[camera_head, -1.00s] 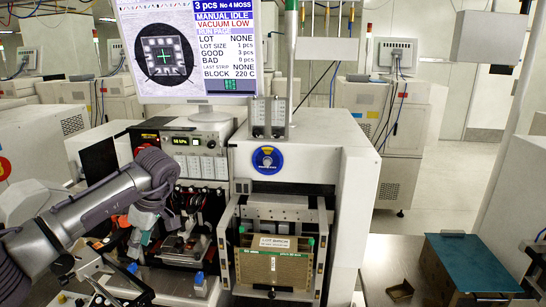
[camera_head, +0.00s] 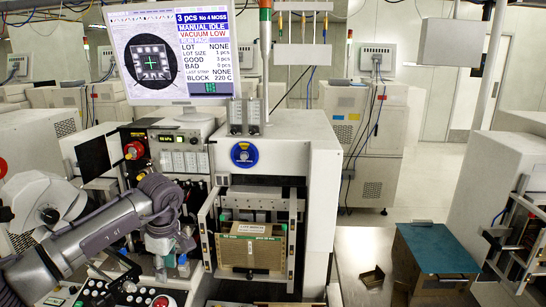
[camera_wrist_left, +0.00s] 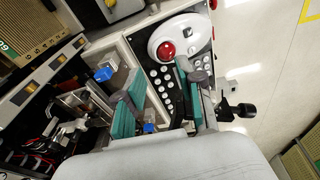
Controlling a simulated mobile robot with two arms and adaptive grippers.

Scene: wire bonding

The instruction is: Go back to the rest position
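My left arm comes in from the left in the head view and bends down at the front left of the bonding machine. My left gripper (camera_head: 176,268) points down there, with teal fingers. In the left wrist view the two teal fingers (camera_wrist_left: 160,78) are spread apart with nothing between them, so the gripper is open and empty. It hangs over the area beside the button panel (camera_wrist_left: 162,90); the panel's red knob (camera_wrist_left: 167,50) shows too. My right gripper is in neither current view.
The machine (camera_head: 315,160) holds a brown magazine (camera_head: 250,252) in its front frame. A monitor (camera_head: 172,50) stands on top. At the right are a blue-topped box (camera_head: 436,248) and a small brown bracket (camera_head: 372,277) on a grey table (camera_head: 350,252). Floor shows behind them.

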